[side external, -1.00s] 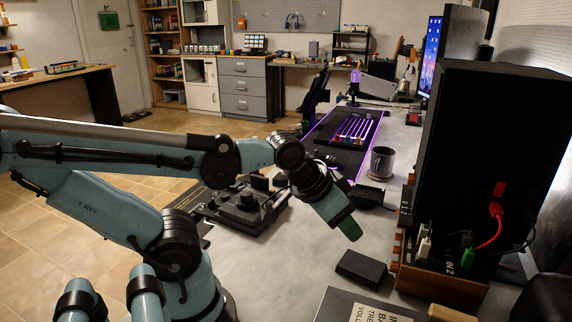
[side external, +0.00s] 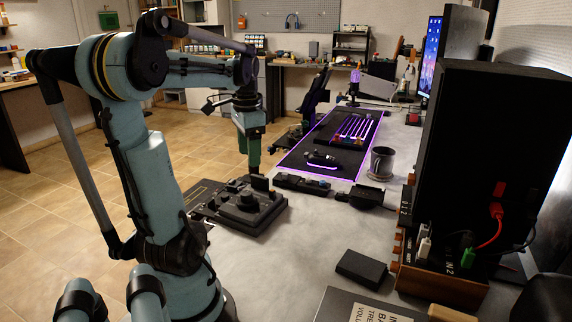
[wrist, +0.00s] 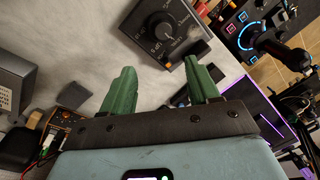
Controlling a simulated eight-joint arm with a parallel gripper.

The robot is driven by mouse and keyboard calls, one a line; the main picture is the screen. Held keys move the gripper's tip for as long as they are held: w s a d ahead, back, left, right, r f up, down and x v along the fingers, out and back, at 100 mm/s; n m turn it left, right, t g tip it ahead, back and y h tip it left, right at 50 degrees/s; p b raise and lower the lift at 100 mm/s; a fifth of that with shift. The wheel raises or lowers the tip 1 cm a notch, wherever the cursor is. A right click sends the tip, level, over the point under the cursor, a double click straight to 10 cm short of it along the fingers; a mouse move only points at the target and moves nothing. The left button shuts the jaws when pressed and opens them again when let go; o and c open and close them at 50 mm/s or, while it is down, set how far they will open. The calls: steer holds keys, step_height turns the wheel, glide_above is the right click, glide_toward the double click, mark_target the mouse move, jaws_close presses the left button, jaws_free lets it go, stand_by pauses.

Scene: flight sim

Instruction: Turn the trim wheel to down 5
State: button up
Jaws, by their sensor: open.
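A black control box (side external: 225,212) with a round knob (side external: 247,200) on top sits at the table's left edge in the side view. In the wrist view, a dark box (wrist: 180,12) with a round dial (wrist: 160,28) lies beyond the fingertips. I cannot tell for certain which part is the trim wheel, and the dial's markings are too small to read. My gripper (side external: 254,165) points down near the far end of the control box. In the wrist view, the green fingers of my gripper (wrist: 160,66) are spread apart with nothing between them.
A joystick (wrist: 270,42) is at the wrist view's upper right. A purple-lit mat (side external: 300,160) holds a keyboard (side external: 350,128). A grey mug (side external: 382,162), a small black box (side external: 361,268) and a tall black cabinet (side external: 490,150) stand to the right.

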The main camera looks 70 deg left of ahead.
mark_target(246, 193)
steer(key=shift+s+a+f, duration=0.15)
steer(key=shift+a+f, duration=0.15)
steer(key=shift+f, duration=1.7)
steer(key=shift+s+a+f, duration=0.2)
steer(key=shift+a+f, duration=0.05)
steer(key=shift+f, duration=1.75)
steer(key=shift+s+a+f, duration=0.15)
steer(key=shift+a+f, duration=0.15)
steer(key=shift+f, duration=1.7)
steer(key=c, duration=1)
